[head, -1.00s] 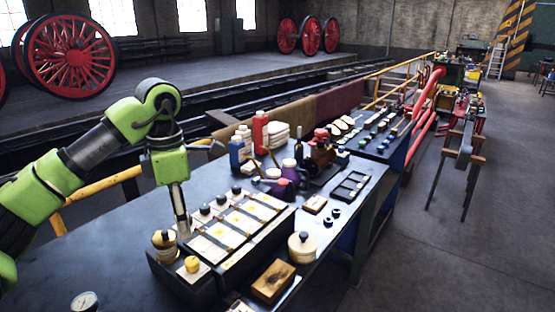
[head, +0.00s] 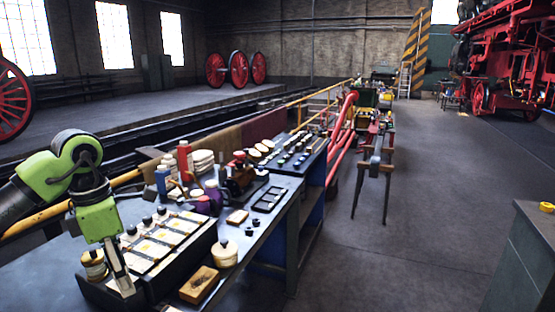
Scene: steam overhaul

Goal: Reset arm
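My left arm comes in from the left in the head view, with a green wrist above the workbench (head: 48,283). My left gripper (head: 121,277) points down as a slim grey shape at the left end of the black box with white panels and dark knobs (head: 166,238). A round cream jar with a dark knob (head: 94,262) stands just left of the gripper. The finger gap does not show, and I cannot tell whether the fingertips touch the box. My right gripper is out of view.
A wooden block (head: 199,285) and a cream lidded pot (head: 227,254) sit near the bench's front edge. A red bottle (head: 185,158) and blue bottle (head: 162,180) stand behind. A grey cabinet (head: 530,265) is at right. Open floor (head: 420,220) lies between.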

